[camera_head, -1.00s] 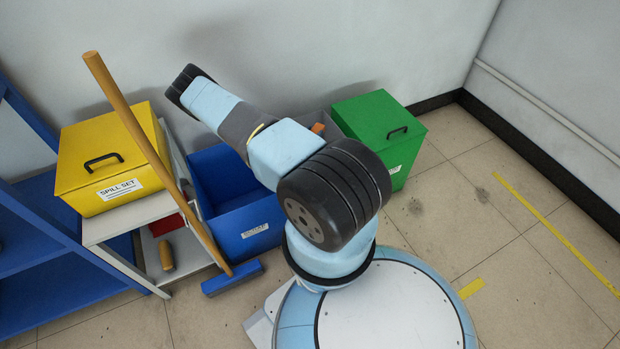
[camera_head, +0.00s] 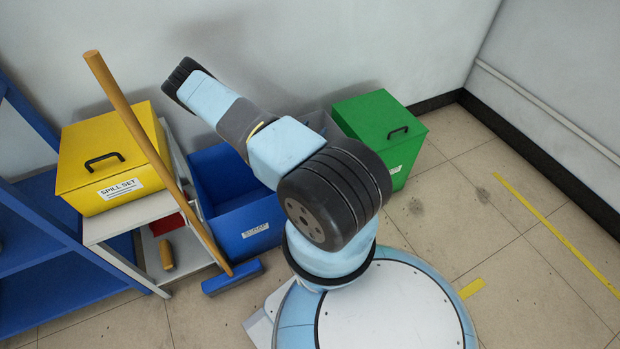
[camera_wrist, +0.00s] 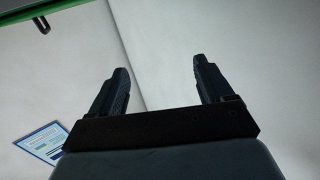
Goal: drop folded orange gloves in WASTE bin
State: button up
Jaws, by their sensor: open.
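My gripper (camera_wrist: 160,68) is open in the wrist view, with nothing between its two dark fingers. In the head view it is hidden behind my own arm. No orange gloves show in either view now. A grey bin (camera_head: 324,124) stands between the blue bin and the green box, mostly hidden behind my arm. I cannot see its label or its inside. The blue bin (camera_head: 222,168) stands left of it, with a white label too small to read.
A green lidded box (camera_head: 368,120) stands at the right by the wall. A yellow SPILL SET box (camera_head: 95,165) sits on a white shelf unit at the left. A blue-headed broom (camera_head: 232,277) leans in front. The floor at the right is clear.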

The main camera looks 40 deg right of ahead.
jog(key=s+a+r, duration=0.7)
jog(key=s+r, duration=0.4)
jog(key=s, duration=0.1)
jog(key=shift+f, duration=0.1)
dwell(0.4)
